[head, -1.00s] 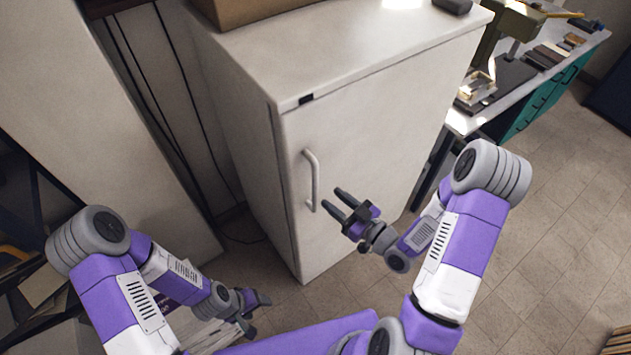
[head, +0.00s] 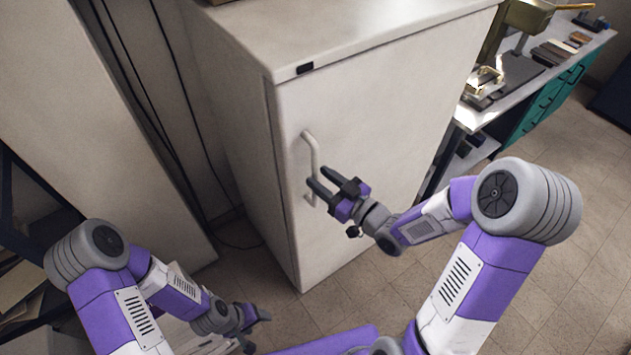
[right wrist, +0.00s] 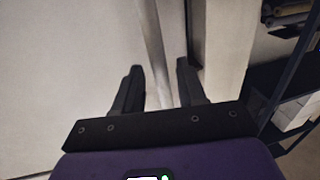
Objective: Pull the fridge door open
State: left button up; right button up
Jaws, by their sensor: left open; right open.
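The white fridge (head: 370,120) stands upright and its door is shut. A pale vertical bar handle (head: 311,147) is on the door's left side. My right gripper (head: 318,178) is open, its fingertips at the lower half of the handle and hiding part of it. In the right wrist view a pale upright bar, which looks like the handle (right wrist: 156,40), runs between the two open fingers of the right gripper (right wrist: 160,80). I cannot tell whether they touch it. My left gripper (head: 258,327) is open and empty, low near the floor, away from the fridge.
A workbench (head: 545,85) with teal drawers and several tools stands right of the fridge. A tall pale panel (head: 110,130) and dark cables are on the left. Shelving with papers (head: 30,290) is at the lower left. The tiled floor (head: 570,230) at right is clear.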

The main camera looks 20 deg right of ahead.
jog(key=x, duration=0.2)
jog(key=shift+w+a+p, duration=0.2)
jog(key=shift+w+p, duration=0.1)
jog(key=shift+c, duration=0.5)
grip_shut()
